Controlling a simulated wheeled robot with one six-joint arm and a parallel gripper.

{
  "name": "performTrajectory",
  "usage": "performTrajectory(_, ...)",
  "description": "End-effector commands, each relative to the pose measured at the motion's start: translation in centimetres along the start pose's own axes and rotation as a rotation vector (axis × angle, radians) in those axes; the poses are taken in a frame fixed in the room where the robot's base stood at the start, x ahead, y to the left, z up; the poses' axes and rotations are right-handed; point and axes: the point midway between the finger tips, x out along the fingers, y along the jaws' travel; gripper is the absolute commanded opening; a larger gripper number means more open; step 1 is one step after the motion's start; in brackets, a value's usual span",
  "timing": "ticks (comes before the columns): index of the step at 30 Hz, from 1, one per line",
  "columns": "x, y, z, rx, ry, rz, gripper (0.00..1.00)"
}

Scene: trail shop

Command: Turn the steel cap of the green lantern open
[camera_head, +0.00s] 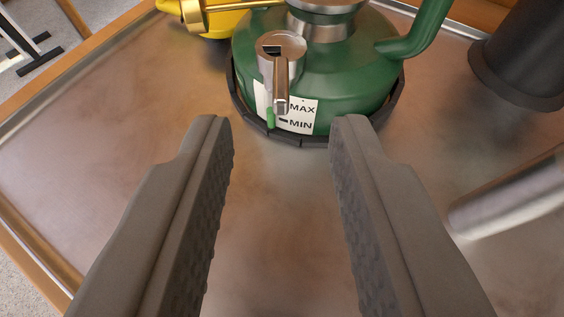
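The green lantern (345,85) stands upright on the metal-topped table at the top middle, its upper part cut off by the picture edge. On its near side is a steel cap (282,44) with a lever handle (281,90) hanging down toward me. A white label (300,114) with MAX and MIN marks is beside the handle, with a small green tip under it. My gripper (280,130) is open and empty. Its two grey fingers point at the lantern, and the cap lies between and beyond the fingertips, apart from them.
A yellow object with a brass part (215,18) is behind the lantern at left. A dark cylinder (520,55) stands at upper right. A blurred metal cylinder (510,200) lies close to my right finger. The tabletop (95,130) at left is clear, with a raised rim.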

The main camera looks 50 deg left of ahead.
Motion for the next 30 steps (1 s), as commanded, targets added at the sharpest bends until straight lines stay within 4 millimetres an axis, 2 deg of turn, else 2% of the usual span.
performTrajectory(1, -1.2, 0.1, -0.1, 0.0, 0.002, 0.004, 0.3)
performTrajectory(6, -4.5, 0.1, -0.1, 0.0, 0.002, 0.004, 0.3)
performTrajectory(15, -9.2, 0.1, 0.0, 0.001, 0.0, 0.002, 0.3)
performTrajectory(21, -10.7, 0.0, 0.0, 0.0, -0.001, 0.001, 0.3)
performTrajectory(30, -11.0, 0.0, 0.1, 0.001, -0.001, 0.0, 0.3)
